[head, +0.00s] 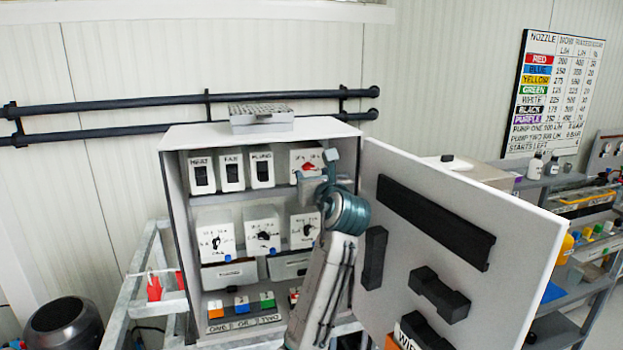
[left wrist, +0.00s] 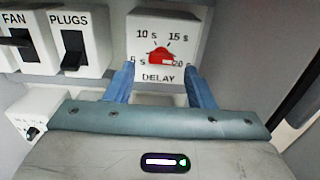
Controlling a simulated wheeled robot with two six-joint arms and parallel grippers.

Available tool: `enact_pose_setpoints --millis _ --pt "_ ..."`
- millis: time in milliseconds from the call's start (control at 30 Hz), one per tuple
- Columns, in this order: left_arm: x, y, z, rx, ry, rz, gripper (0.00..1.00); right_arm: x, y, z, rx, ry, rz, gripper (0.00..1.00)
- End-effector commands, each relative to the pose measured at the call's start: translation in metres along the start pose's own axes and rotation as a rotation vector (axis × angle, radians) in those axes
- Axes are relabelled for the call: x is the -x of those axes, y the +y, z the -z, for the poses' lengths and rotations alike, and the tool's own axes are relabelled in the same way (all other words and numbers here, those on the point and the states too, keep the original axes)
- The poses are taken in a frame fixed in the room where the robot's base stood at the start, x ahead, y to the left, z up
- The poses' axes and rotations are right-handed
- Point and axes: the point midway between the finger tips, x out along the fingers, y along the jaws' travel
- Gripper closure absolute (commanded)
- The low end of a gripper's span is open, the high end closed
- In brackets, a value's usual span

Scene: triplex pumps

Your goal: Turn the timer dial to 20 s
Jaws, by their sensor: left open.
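The timer dial is a red knob (left wrist: 161,56) on a white box (left wrist: 185,22) marked 5 s, 10 s, 15 s, 20 s and DELAY. The knob's peak points roughly up, between 10 s and 15 s; its exact setting is hard to read. In the head view the red knob (head: 307,168) is on the top shelf of the open cabinet, at the right. My left gripper (left wrist: 158,72) is open, its two blue fingers either side of the knob in the picture, with no contact visible. The left gripper (head: 326,170) partly hides the dial box in the head view. My right gripper is not in view.
The FAN (left wrist: 18,40) and PLUGS (left wrist: 72,40) switch boxes stand left of the dial. The open cabinet door (head: 450,230) is close to the right of my left arm. Lower shelves hold more dial boxes (head: 262,230) and coloured buttons (head: 242,304).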

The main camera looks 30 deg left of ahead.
Motion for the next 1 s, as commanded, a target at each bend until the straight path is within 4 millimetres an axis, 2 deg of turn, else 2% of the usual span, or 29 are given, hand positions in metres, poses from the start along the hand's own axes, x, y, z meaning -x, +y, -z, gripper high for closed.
enact_pose_setpoints --millis 33,200,433,633,1000 --pt "0.011 -0.001 0.006 0.006 0.002 0.004 0.51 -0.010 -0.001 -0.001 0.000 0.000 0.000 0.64" --pt "0.046 -0.001 0.006 0.006 0.003 0.005 0.51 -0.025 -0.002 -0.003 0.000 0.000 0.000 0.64" --pt "0.076 -0.001 0.004 0.003 0.003 0.003 0.51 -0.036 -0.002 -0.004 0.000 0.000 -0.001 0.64" --pt "0.086 0.000 0.002 0.000 0.003 0.001 0.51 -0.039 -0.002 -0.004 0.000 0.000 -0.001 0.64" --pt "0.086 0.000 0.002 -0.001 0.003 0.000 0.51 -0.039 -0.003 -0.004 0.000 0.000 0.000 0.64"
